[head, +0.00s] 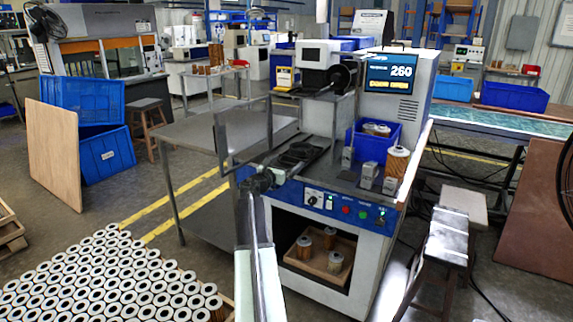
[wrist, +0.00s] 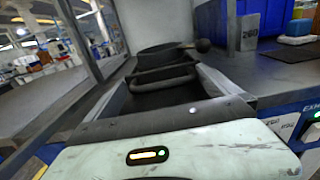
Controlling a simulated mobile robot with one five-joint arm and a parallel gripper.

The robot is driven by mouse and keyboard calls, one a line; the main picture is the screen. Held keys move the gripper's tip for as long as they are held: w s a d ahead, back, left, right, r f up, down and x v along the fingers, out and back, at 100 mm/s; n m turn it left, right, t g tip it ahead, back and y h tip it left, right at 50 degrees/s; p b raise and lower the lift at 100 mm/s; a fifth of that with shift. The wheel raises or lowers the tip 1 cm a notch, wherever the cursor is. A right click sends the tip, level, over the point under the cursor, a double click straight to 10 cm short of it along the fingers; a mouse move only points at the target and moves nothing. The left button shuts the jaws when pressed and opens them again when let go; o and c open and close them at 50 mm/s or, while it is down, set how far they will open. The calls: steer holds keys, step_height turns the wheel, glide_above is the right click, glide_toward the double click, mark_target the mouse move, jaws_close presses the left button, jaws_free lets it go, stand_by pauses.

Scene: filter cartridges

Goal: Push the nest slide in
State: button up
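The nest slide (head: 296,156) is a dark tray with round nests, drawn out toward the front of the machine's worktop in the head view. In the wrist view the slide (wrist: 163,88) lies straight ahead between pale rails, with a handle-like bar across its near part and a round dark nest behind. My gripper (head: 260,180) is at the slide's front end, close to the machine's front edge. I cannot tell whether it touches the slide. Its fingers are too small and dark to read.
A framed clear door (head: 222,140) stands open left of the slide. A blue bin (head: 374,142), a filter cartridge (head: 397,163) and small grey blocks (head: 368,176) stand right of it. A control panel (head: 345,208) is below.

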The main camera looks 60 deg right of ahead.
steer(key=a, duration=0.7)
steer(key=shift+w+a, duration=0.35)
steer(key=shift+w, duration=0.05)
